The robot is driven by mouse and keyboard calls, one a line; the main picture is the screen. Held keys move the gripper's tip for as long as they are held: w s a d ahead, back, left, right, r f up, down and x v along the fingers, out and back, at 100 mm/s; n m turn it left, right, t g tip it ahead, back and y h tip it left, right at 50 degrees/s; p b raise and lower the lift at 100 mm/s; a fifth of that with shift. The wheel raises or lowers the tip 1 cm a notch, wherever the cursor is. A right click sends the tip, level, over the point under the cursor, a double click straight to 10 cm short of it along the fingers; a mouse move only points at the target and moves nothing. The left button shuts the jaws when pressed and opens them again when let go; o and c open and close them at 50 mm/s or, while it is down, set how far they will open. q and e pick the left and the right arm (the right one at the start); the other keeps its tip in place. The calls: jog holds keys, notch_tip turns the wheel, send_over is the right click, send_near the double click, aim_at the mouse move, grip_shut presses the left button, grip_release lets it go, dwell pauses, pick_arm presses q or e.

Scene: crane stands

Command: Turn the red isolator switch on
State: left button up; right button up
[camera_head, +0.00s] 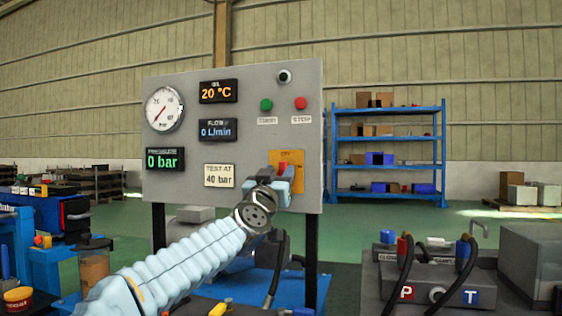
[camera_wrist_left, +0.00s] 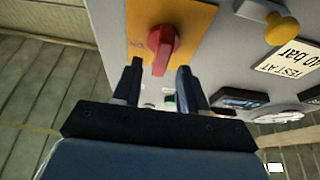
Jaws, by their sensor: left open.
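The red isolator switch (camera_wrist_left: 162,45) is a knob on an orange-yellow plate (camera_wrist_left: 195,18) on the grey panel. Its ridge runs roughly up and down in the left wrist view. In the head view the plate (camera_head: 292,156) is at the panel's lower right, with the knob mostly hidden by my gripper. My left gripper (camera_head: 283,178) is open in front of the plate. In the wrist view its fingers (camera_wrist_left: 158,76) are spread to either side of the knob's lower end, with no clear contact. My right gripper is out of view.
The panel (camera_head: 240,140) carries a gauge (camera_head: 164,109), displays, green and red buttons and a "TEST AT 40 bar" label (camera_head: 219,175). A yellow knob (camera_wrist_left: 281,28) is near the plate. A hose block (camera_head: 430,275) stands at right; blue shelves (camera_head: 388,150) are behind.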

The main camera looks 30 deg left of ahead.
pick_arm(q)
jog(key=shift+p+x, duration=0.3)
jog(key=shift+x, duration=0.75)
grip_shut()
